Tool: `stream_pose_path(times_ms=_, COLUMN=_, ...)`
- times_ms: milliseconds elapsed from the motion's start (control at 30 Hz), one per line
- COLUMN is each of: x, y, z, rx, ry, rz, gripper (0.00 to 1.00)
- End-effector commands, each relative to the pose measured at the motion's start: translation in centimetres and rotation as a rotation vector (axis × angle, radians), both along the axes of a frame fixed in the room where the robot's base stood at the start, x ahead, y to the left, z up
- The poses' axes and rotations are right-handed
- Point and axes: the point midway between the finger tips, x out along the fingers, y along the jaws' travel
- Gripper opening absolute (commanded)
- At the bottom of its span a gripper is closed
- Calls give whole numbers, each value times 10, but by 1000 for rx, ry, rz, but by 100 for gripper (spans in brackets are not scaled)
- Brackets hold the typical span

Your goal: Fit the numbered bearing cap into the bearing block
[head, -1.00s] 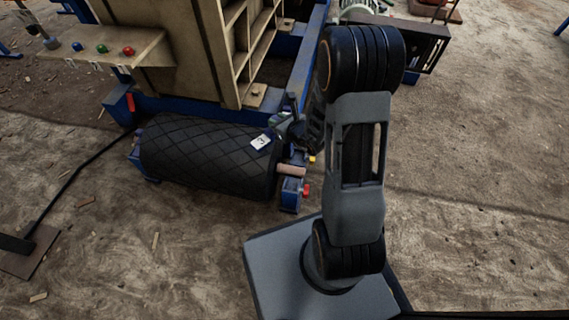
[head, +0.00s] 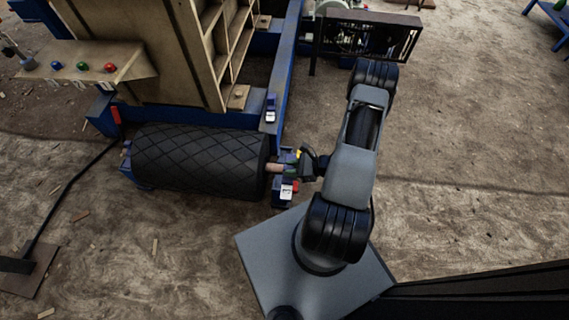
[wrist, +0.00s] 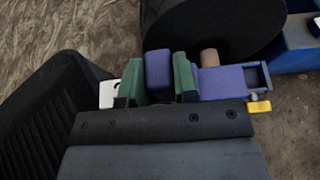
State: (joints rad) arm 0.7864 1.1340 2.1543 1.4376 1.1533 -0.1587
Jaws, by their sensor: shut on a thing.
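My gripper (wrist: 158,80) is shut on the blue bearing cap (wrist: 158,70), gripping it between two green fingers in the wrist view. The cap's white number tag (head: 287,190) shows in the head view, too small to read now. The gripper is at the right end of the black roller. The blue bearing block (wrist: 222,80) lies just right of the cap in the wrist view, by the copper-coloured shaft end (wrist: 209,57). In the head view my gripper and the cap partly hide the block, so I cannot tell whether cap and block touch.
The black roller (head: 200,162) lies left of my gripper. A yellow knob (wrist: 260,105) sticks out of the block. A small blue piece with a pale mark (head: 270,107) sits on the blue frame behind. The ground to the right is open.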

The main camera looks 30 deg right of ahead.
Motion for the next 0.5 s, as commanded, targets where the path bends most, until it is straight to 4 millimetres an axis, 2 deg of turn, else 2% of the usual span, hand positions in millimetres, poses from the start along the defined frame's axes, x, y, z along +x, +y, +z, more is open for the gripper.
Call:
stream_pose_path(times_ms=33, x=13, y=-2, z=-11, rx=-3, ry=-6, rz=6, gripper=0)
stream_pose_path(times_ms=200, x=52, y=-12, z=-28, rx=-1, ry=-5, rz=2, gripper=0)
stream_pose_path(times_ms=300, x=65, y=-16, z=-46, rx=2, ry=-1, rz=0, gripper=0)
stream_pose_path(times_ms=500, x=84, y=-21, z=-66, rx=1, ry=-1, rz=-1, gripper=0)
